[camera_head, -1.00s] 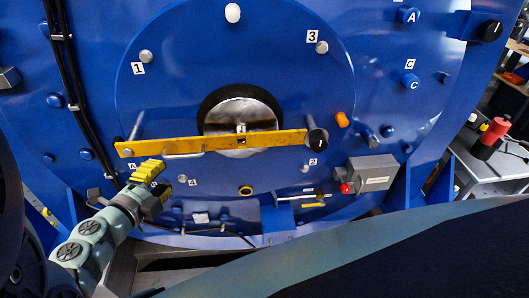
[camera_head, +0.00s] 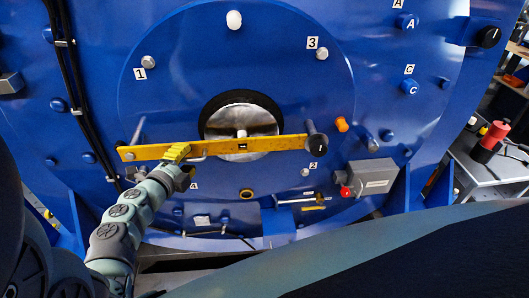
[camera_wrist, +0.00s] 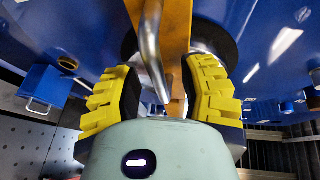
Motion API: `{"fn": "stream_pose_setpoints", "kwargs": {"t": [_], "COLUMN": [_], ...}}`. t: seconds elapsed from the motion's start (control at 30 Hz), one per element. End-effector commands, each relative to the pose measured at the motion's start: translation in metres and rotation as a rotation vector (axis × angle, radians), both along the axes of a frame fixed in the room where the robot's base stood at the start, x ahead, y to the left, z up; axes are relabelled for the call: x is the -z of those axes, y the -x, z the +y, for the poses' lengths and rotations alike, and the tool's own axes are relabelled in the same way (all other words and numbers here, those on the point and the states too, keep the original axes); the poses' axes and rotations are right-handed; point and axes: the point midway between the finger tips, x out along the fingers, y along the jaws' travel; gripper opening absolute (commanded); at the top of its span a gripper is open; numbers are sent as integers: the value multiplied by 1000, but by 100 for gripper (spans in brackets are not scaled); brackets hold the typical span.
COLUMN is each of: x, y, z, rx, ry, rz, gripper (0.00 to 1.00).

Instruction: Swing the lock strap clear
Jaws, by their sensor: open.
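The yellow lock strap (camera_head: 262,144) lies across the front of the shaft opening on the blue motor face. Its right end is at a black knob (camera_head: 317,141), its left end near a bolt. A bent metal handle (camera_head: 197,158) is on the strap's left half, partly hidden by my gripper (camera_head: 178,153). In the wrist view, my gripper (camera_wrist: 162,80) is open, with one yellow finger on each side of the handle (camera_wrist: 150,50). The strap (camera_wrist: 177,28) shows behind. I see no clear finger contact with the handle.
Around the strap are a metal shaft end (camera_head: 240,120), bolts, and an orange knob (camera_head: 341,124). A grey box (camera_head: 371,178) with a red button is at lower right. Black cables (camera_head: 66,75) run down the left. A side table (camera_head: 490,165) stands far right.

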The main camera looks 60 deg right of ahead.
Motion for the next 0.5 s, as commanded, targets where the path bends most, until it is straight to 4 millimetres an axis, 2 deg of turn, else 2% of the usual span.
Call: {"fn": "stream_pose_setpoints", "kwargs": {"t": [0.03, 0.07, 0.5], "x": [0, 0, 0], "y": [1, 1, 1], "z": [-1, -1, 0], "rx": [3, 3, 2], "ry": [0, 0, 0], "rz": [0, 0, 0], "gripper": [41, 47, 1]}}
